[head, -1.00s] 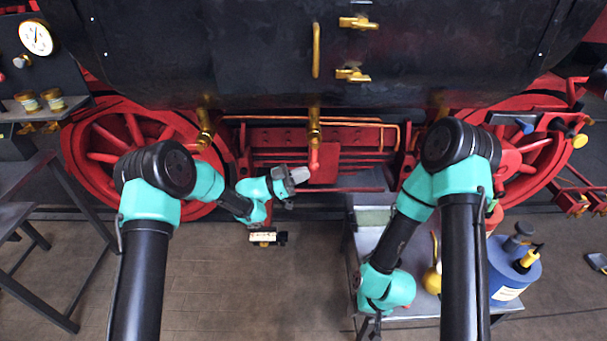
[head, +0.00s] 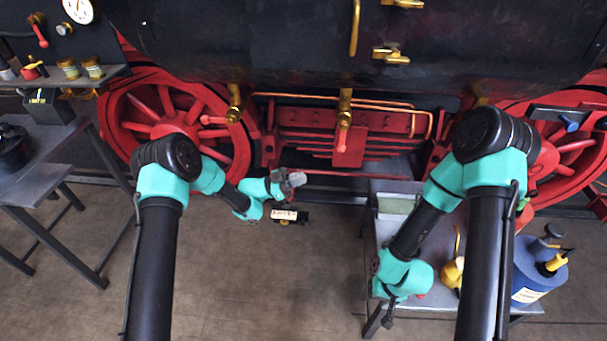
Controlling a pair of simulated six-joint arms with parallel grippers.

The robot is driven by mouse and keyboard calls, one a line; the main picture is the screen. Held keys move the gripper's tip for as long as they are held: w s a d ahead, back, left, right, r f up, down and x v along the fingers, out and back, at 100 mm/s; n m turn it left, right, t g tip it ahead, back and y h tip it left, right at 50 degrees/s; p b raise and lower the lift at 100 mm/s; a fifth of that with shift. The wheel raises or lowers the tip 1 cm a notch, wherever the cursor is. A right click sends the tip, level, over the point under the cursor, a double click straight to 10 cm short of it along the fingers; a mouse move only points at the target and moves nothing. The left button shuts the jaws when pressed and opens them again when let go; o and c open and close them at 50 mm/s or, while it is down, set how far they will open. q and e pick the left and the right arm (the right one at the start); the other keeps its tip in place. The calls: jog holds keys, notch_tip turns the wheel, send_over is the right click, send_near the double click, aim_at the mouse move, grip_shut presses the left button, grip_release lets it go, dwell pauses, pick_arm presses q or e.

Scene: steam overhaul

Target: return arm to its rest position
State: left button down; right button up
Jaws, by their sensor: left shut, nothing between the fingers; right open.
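My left arm is bent at its elbow, with its teal wrist in front of the engine's lower frame. My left gripper (head: 296,180) is grey, shut and empty, to the lower left of the brass pipe with a red lower end (head: 344,140), apart from it in the picture. My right arm folds down over the low metal table at right. My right gripper (head: 387,318) points down by the table's left edge and is open; its fingers are small and partly hidden by the wrist.
A red spoked wheel (head: 168,112) stands at left. The low table (head: 390,228) holds a yellow oil can (head: 453,272) and a blue container (head: 535,277). A dark workbench (head: 32,186) stands far left. A small labelled block (head: 289,215) shows below my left gripper. Bare floor lies between.

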dwell(0.4)
pick_arm(q)
jog(key=s+a+f+n+t+y, duration=0.3)
jog(key=a+f+n+t+y, duration=0.1)
jog(key=a+f+n+y, duration=0.25)
jog(key=s+a+f+n+t+y, duration=0.3)
jog(key=a+f+n+t+y, duration=0.1)
jog(key=a+f+n+y, duration=0.3)
jog(key=s+a+f+n+g+y, duration=0.1)
jog(key=s+a+n+g, duration=0.1)
jog(key=s, duration=0.6)
jog(key=s+a+f+n+g+y, duration=0.2)
jog(key=s+a+g, duration=0.1)
jog(key=s, duration=0.6)
jog(key=s+a+f+n+g+y, duration=0.1)
jog(key=s+a+f+n+g, duration=0.1)
jog(key=s, duration=0.6)
jog(key=shift+s+a+f+n+g, duration=0.3)
jog(key=shift+a+n+g, duration=0.2)
jog(key=shift+a, duration=0.6)
